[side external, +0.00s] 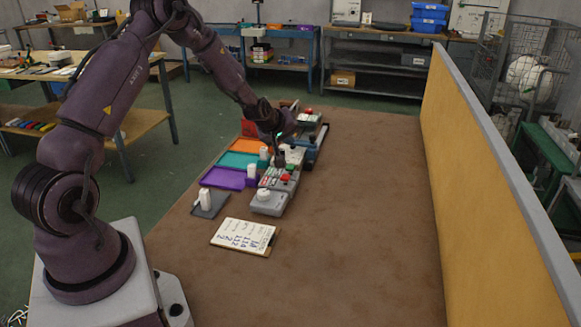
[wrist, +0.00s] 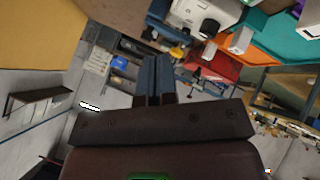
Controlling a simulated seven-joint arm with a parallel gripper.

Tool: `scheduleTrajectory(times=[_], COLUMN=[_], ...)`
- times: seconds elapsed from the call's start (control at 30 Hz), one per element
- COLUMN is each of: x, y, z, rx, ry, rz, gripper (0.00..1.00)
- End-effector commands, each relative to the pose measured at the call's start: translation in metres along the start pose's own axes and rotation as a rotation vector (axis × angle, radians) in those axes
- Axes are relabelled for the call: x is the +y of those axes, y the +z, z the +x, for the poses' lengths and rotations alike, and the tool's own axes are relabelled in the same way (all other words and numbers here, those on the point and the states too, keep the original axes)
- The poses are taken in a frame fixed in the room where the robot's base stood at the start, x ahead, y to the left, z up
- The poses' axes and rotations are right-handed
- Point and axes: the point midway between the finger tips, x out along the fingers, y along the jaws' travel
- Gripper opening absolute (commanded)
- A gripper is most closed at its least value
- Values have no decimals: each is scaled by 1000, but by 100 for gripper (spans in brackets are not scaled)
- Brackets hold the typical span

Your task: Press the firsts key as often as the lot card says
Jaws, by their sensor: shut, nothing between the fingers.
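The lot card (side external: 243,234) lies on a board on the brown table, with blue handwriting too small to read surely. A grey unit with small red and green keys (side external: 281,177) stands behind it; I cannot tell which is the firsts key. The key under the fingertips is hidden or too small to make out.
Purple (side external: 228,178), teal (side external: 240,160) and orange (side external: 250,145) trays lie left of the devices. A blue device (side external: 311,150) stands close to my gripper's right. A yellow partition (side external: 480,150) borders the right side. The table's right half is clear.

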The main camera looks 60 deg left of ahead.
Motion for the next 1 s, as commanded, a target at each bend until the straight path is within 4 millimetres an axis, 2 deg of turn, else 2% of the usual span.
scheduleTrajectory(times=[0.2,0.4,1.0], x=[-16,-24,-26], y=[17,24,27], z=[22,33,36], rx=[-3,0,0], ry=[-1,1,1], rz=[0,0,1], gripper=[0,0,0])
